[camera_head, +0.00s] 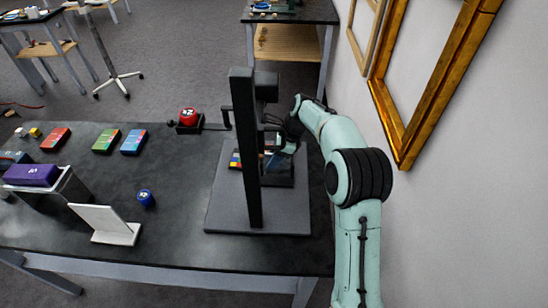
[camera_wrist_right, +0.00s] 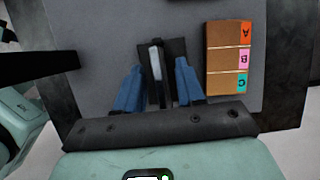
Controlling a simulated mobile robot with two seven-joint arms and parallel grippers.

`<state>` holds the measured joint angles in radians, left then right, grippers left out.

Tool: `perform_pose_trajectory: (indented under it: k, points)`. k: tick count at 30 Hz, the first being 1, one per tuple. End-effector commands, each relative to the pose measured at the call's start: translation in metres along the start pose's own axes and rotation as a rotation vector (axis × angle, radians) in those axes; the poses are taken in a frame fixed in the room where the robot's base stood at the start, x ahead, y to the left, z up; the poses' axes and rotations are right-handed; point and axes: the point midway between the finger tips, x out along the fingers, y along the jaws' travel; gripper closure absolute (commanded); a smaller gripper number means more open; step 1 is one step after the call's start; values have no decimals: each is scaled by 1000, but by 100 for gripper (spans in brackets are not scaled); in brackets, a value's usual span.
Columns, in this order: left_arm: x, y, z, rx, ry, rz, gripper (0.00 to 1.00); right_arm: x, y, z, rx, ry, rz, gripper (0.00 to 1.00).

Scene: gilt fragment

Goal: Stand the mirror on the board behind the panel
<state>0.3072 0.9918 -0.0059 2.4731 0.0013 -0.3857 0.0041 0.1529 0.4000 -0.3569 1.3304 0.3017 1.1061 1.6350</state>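The grey board (camera_head: 290,220) lies on the right part of the dark table. A tall black panel (camera_head: 243,130) stands upright on it, seen nearly edge-on. My right gripper (camera_head: 277,150) is behind and right of the panel, partly hidden by it. In the wrist view, its two blue fingers (camera_wrist_right: 158,85) are spread, with gaps to either side of a thin upright plate with a pale top edge, likely the mirror (camera_wrist_right: 156,62). That plate rises from a black base over the board (camera_wrist_right: 100,35). Whether the base touches the board I cannot tell. My left gripper is not in view.
A card marked A, B, C (camera_wrist_right: 222,60) lies beside the right gripper on the board. A white angled stand (camera_head: 105,222), a blue ball-like object (camera_head: 146,198), a purple box (camera_head: 33,174) and a red button (camera_head: 188,116) are left. A wall with gilt frames (camera_head: 398,125) is close on the right.

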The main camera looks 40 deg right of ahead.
Motion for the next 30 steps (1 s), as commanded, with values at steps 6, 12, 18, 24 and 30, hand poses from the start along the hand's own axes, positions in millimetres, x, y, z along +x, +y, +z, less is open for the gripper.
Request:
perform_pose_trajectory:
  k: [6,12,18,24,30]
  points:
    - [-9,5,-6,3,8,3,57,-45,-2,1,1,-2,-8,62]
    - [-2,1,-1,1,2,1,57,-64,0,-45,7,3,-2,62]
    - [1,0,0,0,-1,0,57,-80,0,-84,5,2,-3,62]
    - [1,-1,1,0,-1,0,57,-90,0,-106,2,1,-2,62]
    - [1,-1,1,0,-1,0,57,-92,0,-112,1,0,-1,62]
